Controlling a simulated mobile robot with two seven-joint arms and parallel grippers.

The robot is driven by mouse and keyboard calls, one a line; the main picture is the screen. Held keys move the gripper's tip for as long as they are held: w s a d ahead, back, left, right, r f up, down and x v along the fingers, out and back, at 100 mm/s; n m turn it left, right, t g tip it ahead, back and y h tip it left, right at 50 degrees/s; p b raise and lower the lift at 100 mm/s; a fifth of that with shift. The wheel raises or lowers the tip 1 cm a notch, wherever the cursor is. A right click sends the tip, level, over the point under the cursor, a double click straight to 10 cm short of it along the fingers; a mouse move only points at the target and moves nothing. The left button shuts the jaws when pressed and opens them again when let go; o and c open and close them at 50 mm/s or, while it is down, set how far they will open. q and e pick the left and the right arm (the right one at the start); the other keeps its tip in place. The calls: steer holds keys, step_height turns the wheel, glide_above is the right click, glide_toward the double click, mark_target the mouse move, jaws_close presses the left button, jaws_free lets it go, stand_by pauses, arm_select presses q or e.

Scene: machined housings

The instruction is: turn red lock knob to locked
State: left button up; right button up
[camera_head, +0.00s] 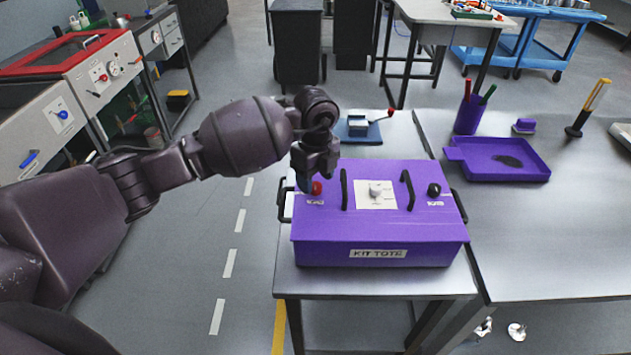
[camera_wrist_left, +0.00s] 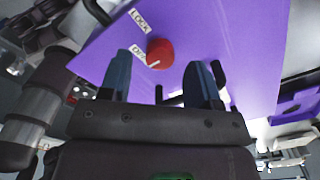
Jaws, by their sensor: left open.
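The red lock knob (camera_head: 317,187) sits on the left end of the purple kit tote's (camera_head: 380,225) top. In the left wrist view the red knob (camera_wrist_left: 160,53) shows beside a "LOCK" label, with a second, partly readable label near it and a pale mark on its edge. My left gripper (camera_head: 312,178) is above the left end of the tote, close to the knob. In the wrist view its two fingers (camera_wrist_left: 160,78) are apart, and the knob shows between and just beyond their tips. I cannot tell whether they touch it. My right gripper is not in view.
A blue-based lever device (camera_head: 358,130) stands behind. A purple tray (camera_head: 500,170) and a pen cup (camera_head: 469,114) are on the right bench.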

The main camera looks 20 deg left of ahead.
arm_select(q)
steer(key=shift+f, duration=0.95)
steer(key=c, duration=0.9)
steer(key=shift+c, duration=0.2)
